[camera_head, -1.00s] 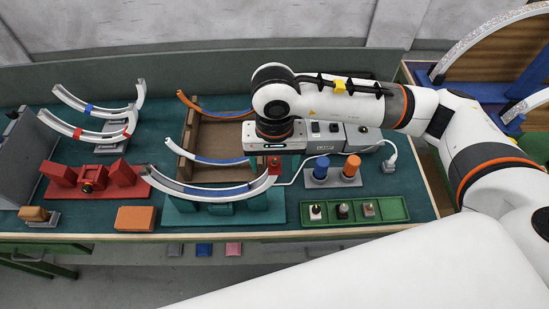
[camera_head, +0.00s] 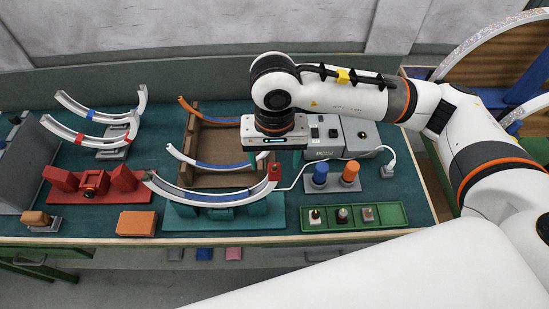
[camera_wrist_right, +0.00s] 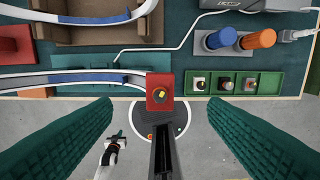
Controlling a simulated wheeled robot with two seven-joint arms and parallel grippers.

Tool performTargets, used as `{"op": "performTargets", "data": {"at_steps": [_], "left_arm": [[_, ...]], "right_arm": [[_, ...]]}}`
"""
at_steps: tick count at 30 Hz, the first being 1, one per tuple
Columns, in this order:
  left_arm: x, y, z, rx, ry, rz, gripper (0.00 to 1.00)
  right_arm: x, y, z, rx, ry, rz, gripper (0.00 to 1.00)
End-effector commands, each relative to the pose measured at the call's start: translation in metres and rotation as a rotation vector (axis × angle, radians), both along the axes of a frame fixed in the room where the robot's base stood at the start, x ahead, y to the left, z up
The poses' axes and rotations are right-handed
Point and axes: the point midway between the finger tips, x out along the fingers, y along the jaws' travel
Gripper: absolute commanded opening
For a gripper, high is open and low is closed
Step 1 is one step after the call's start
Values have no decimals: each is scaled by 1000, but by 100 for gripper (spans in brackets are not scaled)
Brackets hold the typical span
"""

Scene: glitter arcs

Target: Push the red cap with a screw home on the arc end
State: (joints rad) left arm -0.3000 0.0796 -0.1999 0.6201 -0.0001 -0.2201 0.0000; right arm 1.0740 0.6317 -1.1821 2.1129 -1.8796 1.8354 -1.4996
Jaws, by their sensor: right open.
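The red cap (camera_head: 274,173) sits at the right end of the front white-and-blue arc (camera_head: 215,197), which rests on a teal stand (camera_head: 262,220). In the right wrist view the cap (camera_wrist_right: 160,104) is a red square with a yellowish screw at its middle, and the arc end meets its left side. I cannot tell how far the cap is seated. My right gripper (camera_wrist_right: 160,118) is open and empty, its two green ribbed fingers wide apart on either side of the cap and clear of it. My left gripper is not seen.
A green tray (camera_head: 383,225) with several small parts stands at the right, below blue (camera_head: 320,172) and orange (camera_head: 350,171) cylinders. A grey box (camera_head: 340,130) with a white cable lies behind. A red fixture (camera_head: 95,185) and an orange block (camera_head: 136,223) are at the left.

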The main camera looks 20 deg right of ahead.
Motion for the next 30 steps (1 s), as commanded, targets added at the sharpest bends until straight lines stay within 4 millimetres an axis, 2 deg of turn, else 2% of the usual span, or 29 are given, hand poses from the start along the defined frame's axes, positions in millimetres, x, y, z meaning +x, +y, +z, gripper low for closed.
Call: {"op": "performTargets", "data": {"at_steps": [15, 30], "left_arm": [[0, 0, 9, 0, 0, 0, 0], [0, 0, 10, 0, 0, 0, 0]], "right_arm": [[0, 0, 31, 1, -1, 1, 68], [0, 0, 34, 1, 0, 1, 68]]}}
